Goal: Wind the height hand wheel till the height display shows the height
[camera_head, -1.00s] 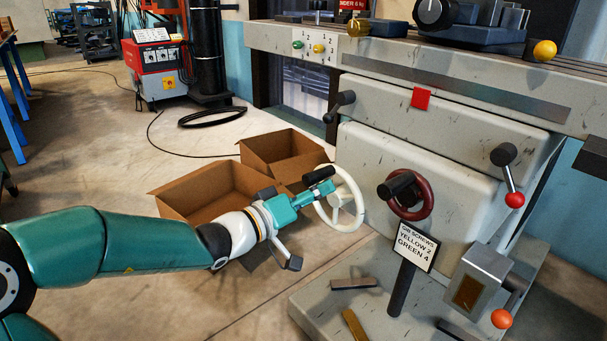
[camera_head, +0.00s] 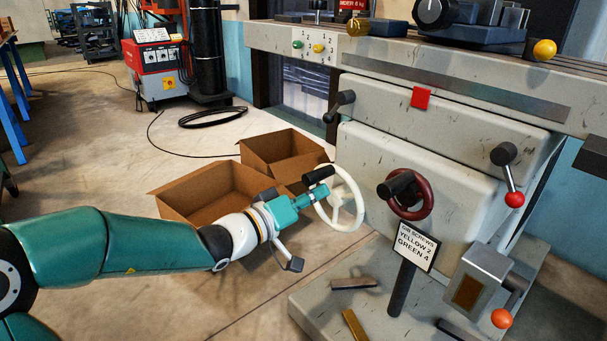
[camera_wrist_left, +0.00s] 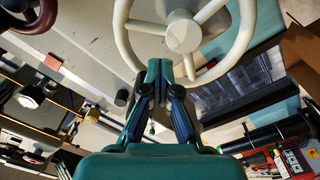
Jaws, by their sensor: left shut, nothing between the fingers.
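A white hand wheel (camera_head: 346,198) with a black grip (camera_head: 318,175) stands out from the machine's left side. A dark red hand wheel (camera_head: 424,197) with a black grip is on the front. I cannot tell from any label which is the height wheel, and I can read no height display. My left gripper (camera_head: 321,191) is shut and empty at the white wheel's left rim, below its black grip. In the left wrist view, the shut fingertips (camera_wrist_left: 160,66) point at the lower rim of the white wheel (camera_wrist_left: 183,32); contact is unclear. My right gripper is out of view.
Two open cardboard boxes (camera_head: 165,207) (camera_head: 247,146) stand on the floor behind my left arm. A sign (camera_head: 414,247) about gib screws, a grey box (camera_head: 487,260) with an orange-knobbed lever and loose metal bars (camera_head: 354,283) are at the machine's base.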

